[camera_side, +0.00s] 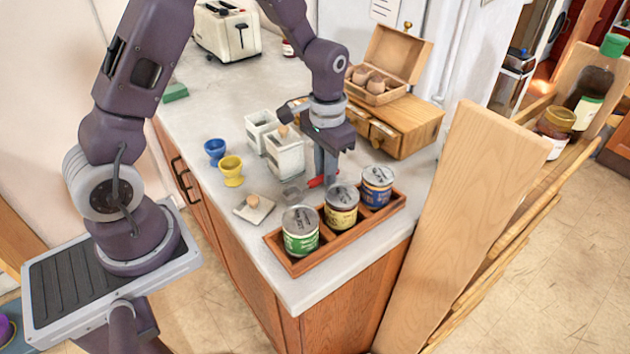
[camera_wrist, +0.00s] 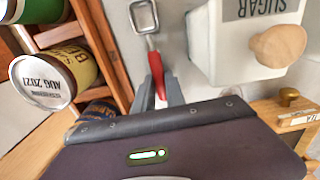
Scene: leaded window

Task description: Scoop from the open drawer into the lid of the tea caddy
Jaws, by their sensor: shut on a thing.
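My gripper (camera_side: 325,178) is shut on the red handle (camera_wrist: 157,73) of a small scoop, just above or at the counter; contact with the counter is unclear. The scoop's metal end (camera_wrist: 144,17) points away from the jaws and looks empty; it shows faintly in the side view (camera_side: 293,195). A square white lid (camera_side: 242,212) with a wooden knob lies on the counter, left of the scoop. Two white caddies stand behind: a rear one (camera_side: 257,135), apparently lidless, and a front one (camera_side: 287,160) labelled SUGAR in the wrist view (camera_wrist: 225,45). No tea label is readable.
A wooden drawer chest (camera_side: 418,125) stands right of my gripper; how far its drawers are open is unclear. An egg box (camera_side: 397,48) sits on it. A wooden tray (camera_side: 290,268) with three tins is close in front. Blue (camera_side: 215,148) and yellow (camera_side: 231,168) cups stand left.

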